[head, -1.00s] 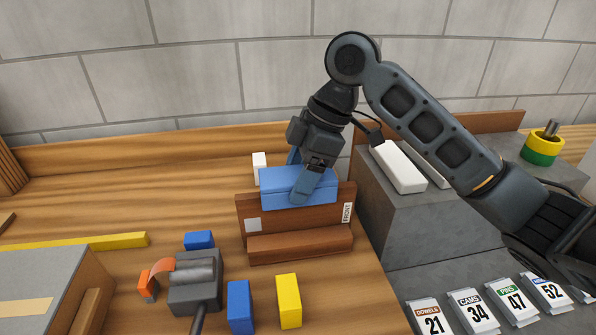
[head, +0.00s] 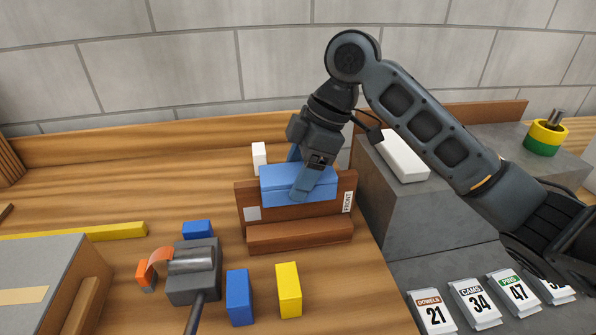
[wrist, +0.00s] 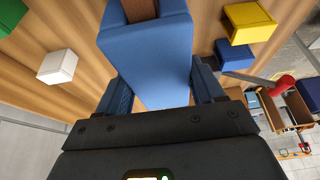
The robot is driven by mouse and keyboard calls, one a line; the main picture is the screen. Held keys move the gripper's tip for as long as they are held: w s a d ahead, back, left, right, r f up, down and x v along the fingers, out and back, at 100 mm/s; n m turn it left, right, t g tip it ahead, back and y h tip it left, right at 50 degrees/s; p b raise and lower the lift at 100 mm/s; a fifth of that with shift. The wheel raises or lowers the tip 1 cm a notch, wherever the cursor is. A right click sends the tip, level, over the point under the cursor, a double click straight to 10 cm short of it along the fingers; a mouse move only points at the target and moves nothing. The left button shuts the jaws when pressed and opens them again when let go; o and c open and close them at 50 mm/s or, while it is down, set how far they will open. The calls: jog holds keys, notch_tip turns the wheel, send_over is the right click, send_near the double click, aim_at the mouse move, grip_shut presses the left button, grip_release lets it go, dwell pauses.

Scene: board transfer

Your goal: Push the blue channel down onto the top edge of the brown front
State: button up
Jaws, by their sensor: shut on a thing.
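The blue channel (head: 282,184) lies along the top edge of the brown front (head: 247,196), which stands upright on the bench and carries a "FRONT" label at its right end. The channel covers the middle of that edge, and both ends of the front show beyond it. Whether it is fully seated cannot be told. My gripper (head: 299,185) is shut on the channel from above, one finger on its near face. In the wrist view the channel (wrist: 147,55) sits between both fingers, with a bit of brown at its far end.
A brown ledge (head: 300,234) lies before the front. A grey clamp-like tool (head: 193,285), blue block (head: 239,298) and yellow block (head: 289,290) are nearer. A white block (head: 259,157) stands behind. A grey stand (head: 405,215) rises close on the right.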

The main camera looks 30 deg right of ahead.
jog(key=shift+f, duration=0.2)
dwell(0.4)
jog(key=o, duration=1.1)
jog(key=shift+b+v, duration=0.3)
jog(key=shift+v, duration=3.6)
